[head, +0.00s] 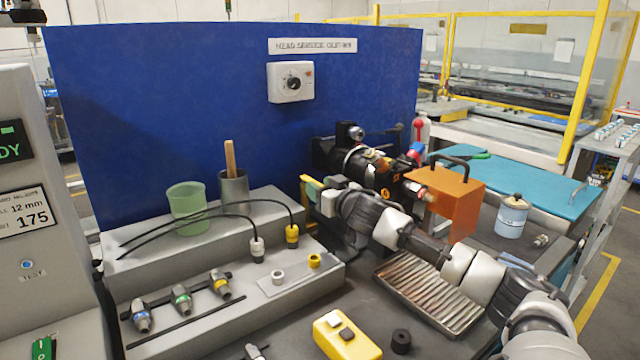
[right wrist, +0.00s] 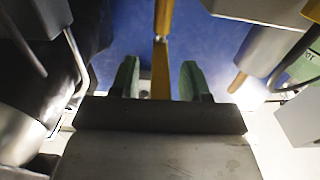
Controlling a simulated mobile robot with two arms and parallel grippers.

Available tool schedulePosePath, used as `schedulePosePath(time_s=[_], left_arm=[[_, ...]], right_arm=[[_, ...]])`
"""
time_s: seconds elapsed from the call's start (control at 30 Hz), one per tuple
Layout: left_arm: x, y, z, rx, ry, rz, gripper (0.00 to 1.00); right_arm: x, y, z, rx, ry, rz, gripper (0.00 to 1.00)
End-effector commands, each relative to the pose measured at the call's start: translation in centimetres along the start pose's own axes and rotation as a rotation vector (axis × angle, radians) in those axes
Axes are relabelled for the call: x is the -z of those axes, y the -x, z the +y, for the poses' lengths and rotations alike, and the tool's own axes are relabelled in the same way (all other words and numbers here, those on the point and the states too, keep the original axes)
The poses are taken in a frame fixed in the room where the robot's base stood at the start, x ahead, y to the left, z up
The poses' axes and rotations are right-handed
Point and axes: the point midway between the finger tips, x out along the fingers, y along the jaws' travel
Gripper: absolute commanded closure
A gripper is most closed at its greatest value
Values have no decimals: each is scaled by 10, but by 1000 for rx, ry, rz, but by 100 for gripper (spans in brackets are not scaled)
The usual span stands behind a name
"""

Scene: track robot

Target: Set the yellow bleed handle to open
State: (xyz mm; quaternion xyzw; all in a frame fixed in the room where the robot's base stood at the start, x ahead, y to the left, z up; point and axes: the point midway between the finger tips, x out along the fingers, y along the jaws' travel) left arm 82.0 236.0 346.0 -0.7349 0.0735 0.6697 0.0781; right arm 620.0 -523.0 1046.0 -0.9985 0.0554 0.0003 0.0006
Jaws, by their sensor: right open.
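The yellow bleed handle (right wrist: 162,60) shows in the right wrist view as a narrow yellow bar between the two green-padded fingers of my right gripper (right wrist: 160,82). The fingers stand apart on either side of it, with gaps visible. In the head view, my right gripper (head: 314,190) is at the left side of the dark machine assembly (head: 352,155), in front of the blue panel. A small yellow piece shows at its tip there, but the gripper and arm hide most of that area. My left gripper is not in view.
A grey stepped block (head: 210,290) carries a green cup (head: 188,208), a metal cup (head: 234,188) with a wooden handle, and cables. An orange box (head: 452,205) is behind my right arm. A ribbed tray (head: 430,290) and yellow block (head: 345,338) are nearer.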

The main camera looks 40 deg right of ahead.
Motion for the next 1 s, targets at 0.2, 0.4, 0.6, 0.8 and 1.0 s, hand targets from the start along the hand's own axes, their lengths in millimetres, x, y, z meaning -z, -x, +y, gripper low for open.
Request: schedulePosePath(time_s=[0.2,0.4,0.6,0.8,1.0], left_arm=[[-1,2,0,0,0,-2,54],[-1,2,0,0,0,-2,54],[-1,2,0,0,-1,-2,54],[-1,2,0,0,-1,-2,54],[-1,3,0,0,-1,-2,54]], right_arm=[[0,-6,0,0,2,-1,54],[0,-6,0,0,2,-1,54],[0,-6,0,0,1,0,82],[0,-6,0,0,1,0,100],[1,-7,0,-3,0,0,100]])
